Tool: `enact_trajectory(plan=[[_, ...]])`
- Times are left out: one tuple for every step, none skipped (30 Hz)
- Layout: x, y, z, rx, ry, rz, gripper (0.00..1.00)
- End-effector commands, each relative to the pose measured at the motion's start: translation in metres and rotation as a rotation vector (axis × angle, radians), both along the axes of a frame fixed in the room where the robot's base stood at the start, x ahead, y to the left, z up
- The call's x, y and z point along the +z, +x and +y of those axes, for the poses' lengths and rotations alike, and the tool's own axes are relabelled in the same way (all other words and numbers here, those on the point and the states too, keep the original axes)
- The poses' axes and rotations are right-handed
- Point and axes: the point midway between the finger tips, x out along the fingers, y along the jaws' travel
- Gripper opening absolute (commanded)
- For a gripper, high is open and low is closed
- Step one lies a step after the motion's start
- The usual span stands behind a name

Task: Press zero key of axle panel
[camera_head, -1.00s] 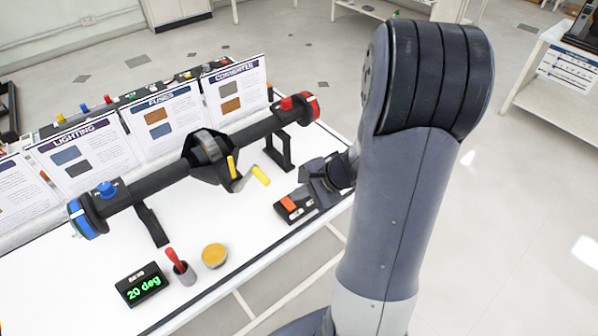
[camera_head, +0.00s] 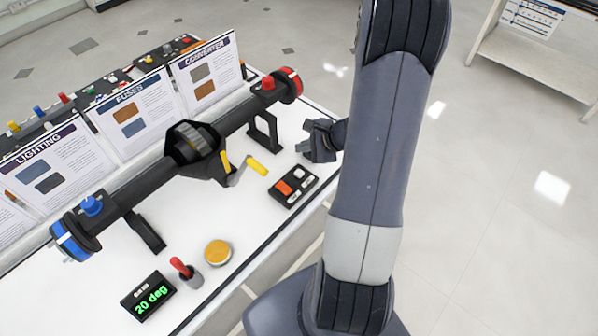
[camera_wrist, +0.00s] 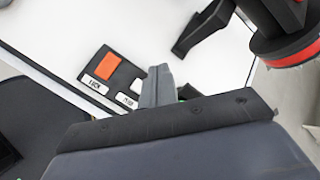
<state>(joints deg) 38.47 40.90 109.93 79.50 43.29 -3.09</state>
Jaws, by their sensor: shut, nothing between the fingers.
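The axle panel (camera_head: 278,199) is a small black box on the white table, with an orange key (camera_head: 284,187) and a white key (camera_head: 299,173). Each key has a small white label beside it. In the wrist view the panel (camera_wrist: 121,72) shows the orange key (camera_wrist: 108,66) and the white key (camera_wrist: 138,85) beside my fingers; the label at the white key is too small to read surely. My gripper (camera_head: 308,150) is shut and empty, just beyond the panel's white-key end. Its fingers (camera_wrist: 160,72) also show in the wrist view. Contact with the key cannot be told.
A display (camera_head: 148,296) reads 20 deg. Signs line the back.

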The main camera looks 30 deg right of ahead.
Motion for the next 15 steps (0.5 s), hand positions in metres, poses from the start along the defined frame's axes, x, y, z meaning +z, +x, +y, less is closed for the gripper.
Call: enact_trajectory(plan=[[-0.004, 0.0, 0.0, 0.0, 0.001, 0.001, 0.0], [-0.006, 0.0, 0.0, 0.0, 0.001, 0.001, 0.0], [-0.01, 0.0, 0.0, 0.0, 0.001, 0.001, 0.0], [-0.013, 0.0, 0.0, 0.0, 0.001, 0.001, 0.0], [-0.016, 0.0, 0.0, 0.0, 0.001, 0.001, 0.0], [-0.02, 0.0, 0.0, 0.0, 0.001, 0.001, 0.0], [-0.024, 0.0, 0.0, 0.0, 0.001, 0.002, 0.0], [-0.028, 0.0, 0.0, 0.0, 0.001, 0.002, 0.0], [-0.034, 0.0, 0.0, 0.0, 0.001, 0.002, 0.0], [-0.038, 0.0, 0.0, 0.0, 0.001, 0.002, 0.0], [-0.043, 0.0, 0.0, 0.0, 0.001, 0.002, 0.0], [-0.049, 0.0, 0.0, 0.0, 0.001, 0.002, 0.0], [-0.053, 0.0, 0.0, 0.0, 0.001, 0.002, 0.0], [-0.058, 0.0, 0.0, 0.0, 0.001, 0.002, 0.0], [-0.064, 0.0, 0.0, 0.0, 0.001, 0.002, 0.0]])
